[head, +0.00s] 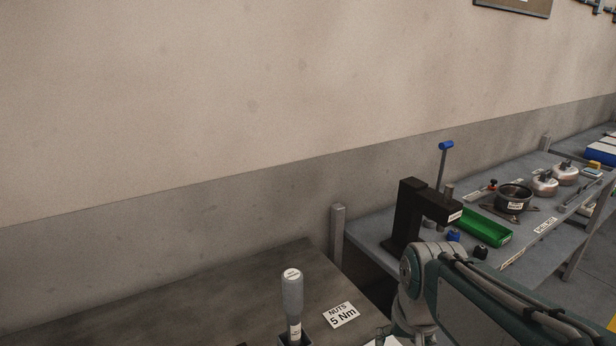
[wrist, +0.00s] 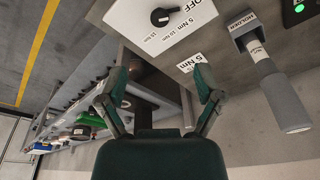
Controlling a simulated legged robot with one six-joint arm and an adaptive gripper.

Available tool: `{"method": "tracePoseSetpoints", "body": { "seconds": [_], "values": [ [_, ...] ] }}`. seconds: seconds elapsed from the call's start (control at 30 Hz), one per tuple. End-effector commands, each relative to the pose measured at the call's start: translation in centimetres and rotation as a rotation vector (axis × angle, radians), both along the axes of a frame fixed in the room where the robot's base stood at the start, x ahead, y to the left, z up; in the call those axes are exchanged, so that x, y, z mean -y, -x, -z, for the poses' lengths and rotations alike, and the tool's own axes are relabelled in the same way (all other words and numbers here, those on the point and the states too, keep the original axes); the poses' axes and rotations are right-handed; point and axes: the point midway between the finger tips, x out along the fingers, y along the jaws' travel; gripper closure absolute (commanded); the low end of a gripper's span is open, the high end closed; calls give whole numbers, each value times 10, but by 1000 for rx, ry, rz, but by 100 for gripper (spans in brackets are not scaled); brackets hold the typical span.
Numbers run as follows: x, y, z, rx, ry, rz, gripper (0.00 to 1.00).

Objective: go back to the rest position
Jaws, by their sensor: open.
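My gripper (wrist: 162,100) shows in the wrist view with its two green fingers spread wide and nothing between them. In the head view my arm is at the lower right, and the gripper itself is not visible there. A grey-handled tool (head: 292,295) stands upright in a dark holder (head: 294,339) on the near bench. The tool also shows in the wrist view (wrist: 280,95), right of my gripper and apart from it.
A "NUTS 5 Nm" label (head: 341,314) is on the near bench (head: 190,310). The right bench carries a black press (head: 407,215), a green bin (head: 484,228) and a dark pot (head: 514,198). A wall runs behind.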

Motion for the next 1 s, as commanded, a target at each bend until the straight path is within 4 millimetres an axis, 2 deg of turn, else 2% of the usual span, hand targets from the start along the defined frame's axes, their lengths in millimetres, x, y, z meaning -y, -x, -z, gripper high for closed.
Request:
{"method": "tracePoseSetpoints", "body": {
  "seconds": [0.2,0.43,0.6,1.0],
  "values": [
    [-1,42,-22,141,17,-65,15],
    [-2,78,-30,263,40,-124,15],
    [-3,88,-31,297,48,-142,15],
    [-3,88,-30,298,49,-143,15]
  ]
}}
